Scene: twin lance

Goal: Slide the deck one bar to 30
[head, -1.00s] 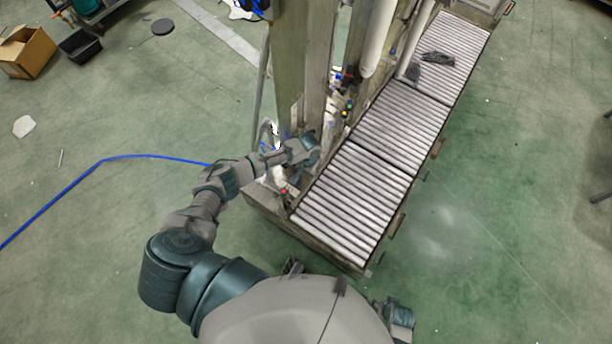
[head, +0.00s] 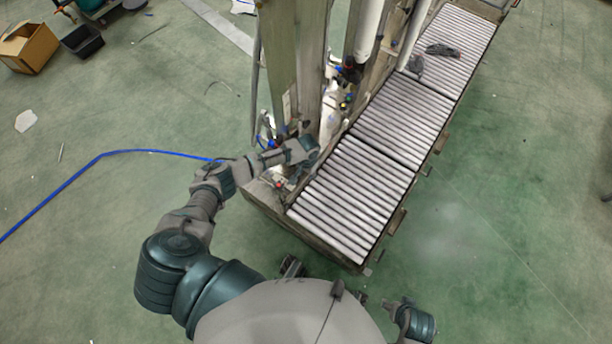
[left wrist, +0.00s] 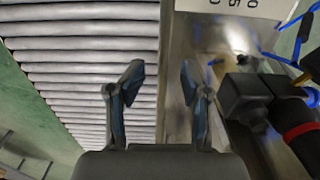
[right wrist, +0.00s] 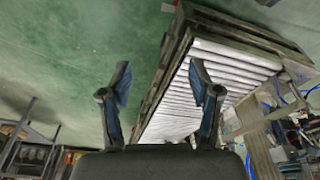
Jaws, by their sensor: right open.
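The roller deck (head: 345,200) runs from the near middle to the upper right in the head view. It also shows at the left of the left wrist view (left wrist: 80,60). My left gripper (left wrist: 162,85) is open and empty above the metal edge beside the rollers. A white scale plate (left wrist: 240,6) with printed digits is cut off at the top of that view. A black block (left wrist: 247,98) with a red ring (left wrist: 303,132) stands right of the fingers. I cannot tell which part is the bar. My right gripper (right wrist: 162,88) is open and empty, with the deck's end beyond it.
Upright posts (head: 283,60) and pipes stand along the deck's left side, close to my left arm. A blue hose (head: 100,155) lies on the floor at left. Dark items (head: 440,49) rest on the far rollers. Green floor right of the deck is mostly clear.

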